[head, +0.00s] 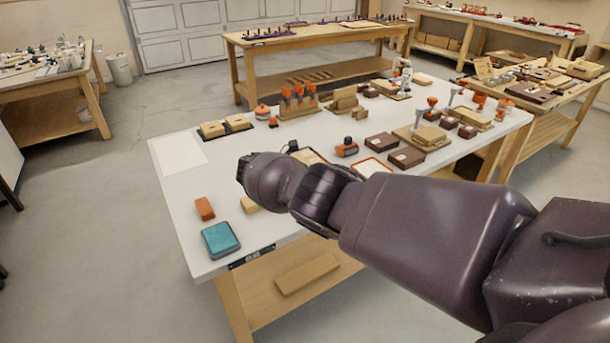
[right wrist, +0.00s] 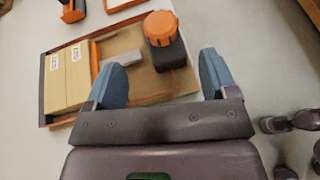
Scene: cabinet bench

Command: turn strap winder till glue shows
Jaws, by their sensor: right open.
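In the right wrist view, a round orange knob (right wrist: 160,28) sits on a dark block (right wrist: 168,54) in a shallow wooden tray (right wrist: 42,85). I take the knob and block to be the strap winder, but cannot be sure. My right gripper (right wrist: 163,74) is open, its two blue-grey fingers spread over the tray's near side. The knob lies beyond the fingertips, between their lines, and nothing is held. I cannot make out any glue. In the head view, my right wrist hides most of the tray (head: 312,157) and the gripper's fingers. My left gripper is not in view.
Two labelled wooden blocks (right wrist: 68,77) and a grey piece (right wrist: 122,59) lie in the tray. On the white bench, a teal pad (head: 221,240) and an orange-brown block (head: 205,209) lie near the front left corner. A white sheet (head: 178,154) lies at the left.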

